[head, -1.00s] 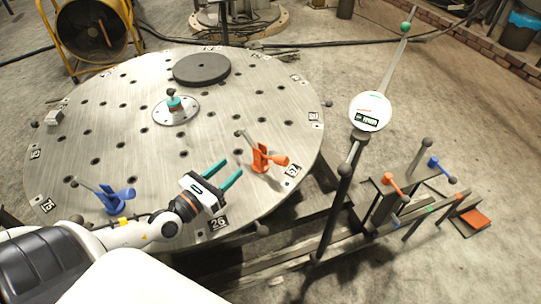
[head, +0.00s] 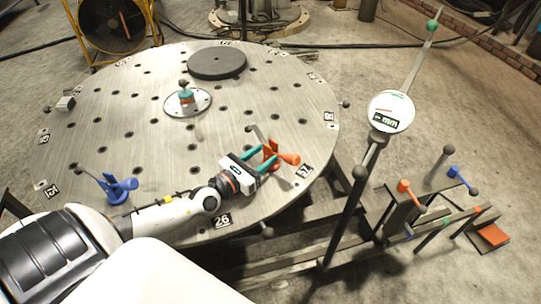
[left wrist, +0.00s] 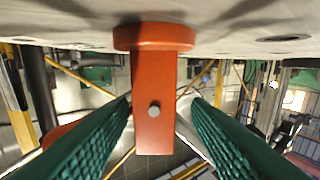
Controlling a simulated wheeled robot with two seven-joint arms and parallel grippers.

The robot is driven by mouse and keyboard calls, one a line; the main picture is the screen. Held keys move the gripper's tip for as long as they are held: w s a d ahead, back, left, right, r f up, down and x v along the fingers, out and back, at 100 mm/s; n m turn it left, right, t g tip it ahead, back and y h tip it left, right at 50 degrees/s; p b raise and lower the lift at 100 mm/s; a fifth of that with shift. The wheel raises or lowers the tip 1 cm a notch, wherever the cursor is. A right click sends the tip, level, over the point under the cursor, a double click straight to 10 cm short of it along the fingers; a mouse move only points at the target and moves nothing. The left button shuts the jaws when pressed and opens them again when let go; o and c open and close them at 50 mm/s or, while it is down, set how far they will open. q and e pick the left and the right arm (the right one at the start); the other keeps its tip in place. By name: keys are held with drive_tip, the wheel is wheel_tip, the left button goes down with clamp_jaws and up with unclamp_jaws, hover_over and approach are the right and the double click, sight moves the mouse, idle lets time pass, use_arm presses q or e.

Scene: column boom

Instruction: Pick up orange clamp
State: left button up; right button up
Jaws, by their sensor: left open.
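In the left wrist view the clamp's orange post (left wrist: 154,85) shows between the two green ridged fingers of the left gripper (left wrist: 160,135), with a gap on each side. The clamp's grey bar leans up and to the left in the head view. My right gripper is not in view.
A blue clamp (head: 115,187) stands at the table's left front, beside my left arm. A dark disc (head: 217,63) and a small round plate with a teal knob (head: 186,98) lie farther back. A dark stand with a round gauge (head: 391,112) rises right of the table.

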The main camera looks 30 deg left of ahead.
sight(274, 147)
use_arm(q)
drive_tip(key=w, duration=0.2)
drive_tip(key=w+d, duration=0.1)
drive_tip(key=w, duration=0.1)
drive_tip(key=shift+w, duration=0.4)
drive_tip(key=shift+r, duration=0.15)
drive_tip(key=c, duration=0.7)
wheel_tip(274, 147, up, 10)
drive_tip(key=p, duration=0.7)
clamp_jaws()
